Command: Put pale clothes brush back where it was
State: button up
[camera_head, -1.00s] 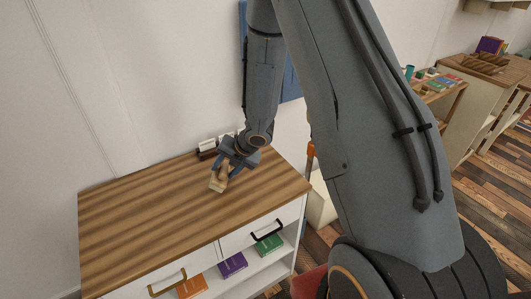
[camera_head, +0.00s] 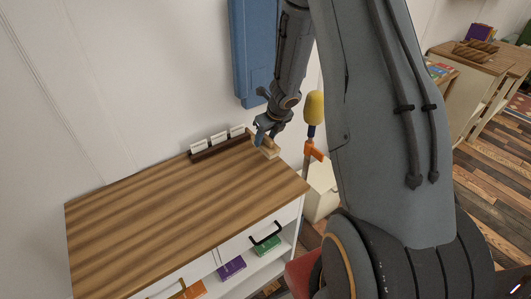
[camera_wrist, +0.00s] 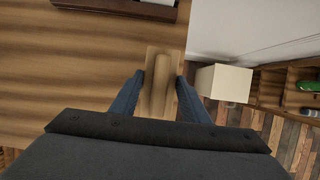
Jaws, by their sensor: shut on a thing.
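The pale clothes brush (camera_head: 270,149) is at the back right corner of the wooden cabinet top (camera_head: 170,205), close to its right edge. My gripper (camera_head: 264,136) is shut on it from above. In the wrist view the brush (camera_wrist: 158,85) lies between the two blue fingers of my gripper (camera_wrist: 159,92), its long side running away from the wrist. The brush is at or just above the wood; I cannot tell whether it touches.
A dark rack with white cards (camera_head: 219,143) stands along the back edge, left of the brush. A yellow-headed tool (camera_head: 314,106) and a cream box (camera_head: 321,192) stand beyond the right edge. The left and middle of the top are clear.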

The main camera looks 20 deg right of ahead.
aim_at(266, 148)
jog(key=shift+f+b, duration=1.1)
jog(key=shift+f, duration=1.65)
jog(key=o, duration=1.2)
